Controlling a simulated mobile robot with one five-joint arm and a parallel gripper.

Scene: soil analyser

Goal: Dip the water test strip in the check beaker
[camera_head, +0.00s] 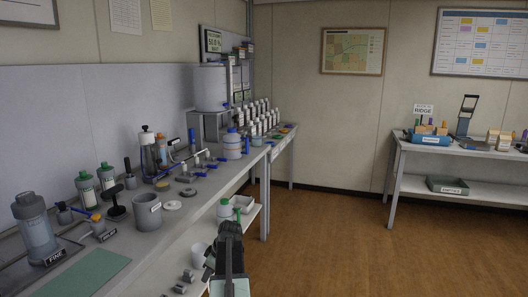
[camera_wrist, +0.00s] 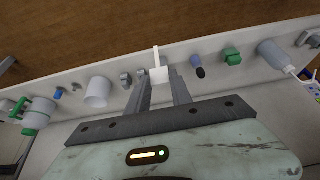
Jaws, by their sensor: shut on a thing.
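My gripper (camera_wrist: 159,82) is shut on a small white block with a thin white strip standing out of it, which looks like the test strip (camera_wrist: 156,58). In the wrist view the strip points away from the fingers, over a pale shelf. A white cup (camera_wrist: 98,92) lies to the left of the fingers, apart from the strip; it seems to be the white cup (camera_head: 198,255) on the lower shelf in the head view. I cannot tell which vessel is the check beaker. In the head view my arm hides the fingertips.
The long bench (camera_head: 185,215) carries bottles, tools and a green mat (camera_head: 83,275). A second table (camera_head: 455,153) stands at right. The wooden floor (camera_head: 330,245) is clear.

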